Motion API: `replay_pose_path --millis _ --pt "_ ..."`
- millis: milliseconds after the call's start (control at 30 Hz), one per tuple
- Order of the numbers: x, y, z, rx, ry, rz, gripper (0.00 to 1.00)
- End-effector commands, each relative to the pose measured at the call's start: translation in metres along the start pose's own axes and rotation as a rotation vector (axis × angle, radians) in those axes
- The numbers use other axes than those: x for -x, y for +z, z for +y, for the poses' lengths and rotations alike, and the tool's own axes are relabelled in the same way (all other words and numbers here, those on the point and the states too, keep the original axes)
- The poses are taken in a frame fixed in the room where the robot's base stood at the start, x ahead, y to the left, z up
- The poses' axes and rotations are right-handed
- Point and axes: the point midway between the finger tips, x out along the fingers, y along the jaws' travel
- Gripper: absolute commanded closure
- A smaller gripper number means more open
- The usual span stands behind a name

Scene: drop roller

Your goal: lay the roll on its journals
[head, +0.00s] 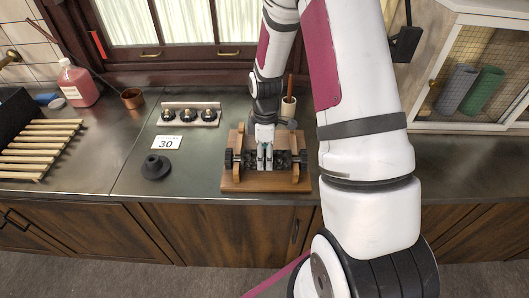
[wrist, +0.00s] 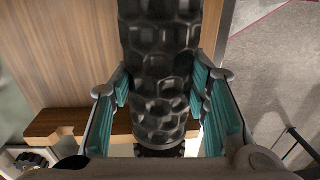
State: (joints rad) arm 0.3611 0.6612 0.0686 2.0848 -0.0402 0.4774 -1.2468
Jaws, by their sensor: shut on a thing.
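The roll (head: 282,160) is dark, with a honeycomb-embossed surface, and lies crosswise at the wooden stand (head: 265,183) in the head view. Its ends reach the two wooden uprights; whether its journals rest in them or sit just above, I cannot tell. My gripper (head: 265,160) points down over the roll's middle, its fingers on either side. In the wrist view the roll (wrist: 160,60) runs up the picture between the teal pads of my gripper (wrist: 160,90), which is shut on it. A narrower end shows below, partly hidden by my gripper.
Left of the stand are a black knob-like piece (head: 155,167), a card marked 30 (head: 166,142) and a rack with dark knobs (head: 190,116). A cup (head: 288,106) stands close behind the stand. The counter's front edge is near the stand.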

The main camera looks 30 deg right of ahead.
Motion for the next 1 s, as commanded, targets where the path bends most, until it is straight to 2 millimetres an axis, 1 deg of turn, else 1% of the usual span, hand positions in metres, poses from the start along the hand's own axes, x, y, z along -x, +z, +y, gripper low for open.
replay_pose_path --millis 333,367,400,467,800,867,967,1000 --pt "0.000 0.000 0.001 0.000 0.003 0.001 1.00" --pt "0.000 0.000 0.001 0.000 0.003 0.001 0.55" --pt "0.000 0.000 0.001 0.000 0.003 0.001 0.46" --pt "0.000 0.000 0.001 0.000 0.003 0.001 0.34" --pt "0.000 0.000 0.000 0.000 -0.001 0.000 0.34" --pt "0.004 0.000 0.000 0.000 0.001 0.000 0.34" --pt "0.016 0.000 0.001 0.000 0.004 0.002 0.34" --pt "0.023 0.000 0.001 0.000 0.005 0.002 0.34"
